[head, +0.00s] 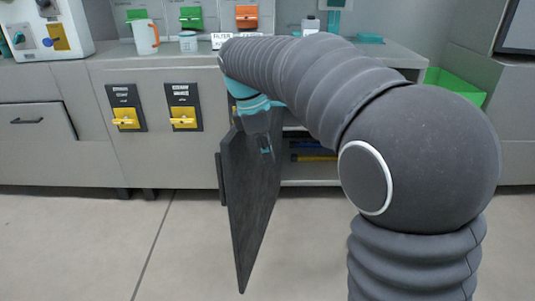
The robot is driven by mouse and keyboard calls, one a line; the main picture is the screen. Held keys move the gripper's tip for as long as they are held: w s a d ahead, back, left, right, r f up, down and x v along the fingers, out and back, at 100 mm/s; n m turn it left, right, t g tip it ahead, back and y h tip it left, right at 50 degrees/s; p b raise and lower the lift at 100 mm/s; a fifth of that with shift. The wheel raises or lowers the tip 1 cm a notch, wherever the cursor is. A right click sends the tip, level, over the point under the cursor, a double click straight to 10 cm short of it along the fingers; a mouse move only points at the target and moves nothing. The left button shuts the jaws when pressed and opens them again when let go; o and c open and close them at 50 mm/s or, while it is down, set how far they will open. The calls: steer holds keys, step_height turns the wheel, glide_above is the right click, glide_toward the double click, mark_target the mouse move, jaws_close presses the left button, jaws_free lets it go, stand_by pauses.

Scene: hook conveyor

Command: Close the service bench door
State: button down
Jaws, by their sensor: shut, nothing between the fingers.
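The service bench door (250,200) is a dark grey panel, standing open and swung out toward me from the grey bench (150,85). Its hinge side is at the left of the opening. Behind it, part of the compartment (310,175) shows, with blue and yellow items on a low shelf. My gripper (268,155) is shut and empty, pointing down at the upper right part of the door's face. I cannot tell whether its fingertips touch the door. My arm covers the upper part of the opening and some of the benchtop.
Two yellow switches (125,118) (183,117) are on the bench front, left of the door. A white mug (144,38) with an orange handle and a small jar (188,42) stand on top. A green bin (455,85) is at the right. The floor in front is clear.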

steer(key=shift+d, duration=0.3)
steer(key=shift+s+d, duration=0.1)
steer(key=shift+d, duration=0.45)
steer(key=shift+a, duration=0.1)
stand_by(1.0)
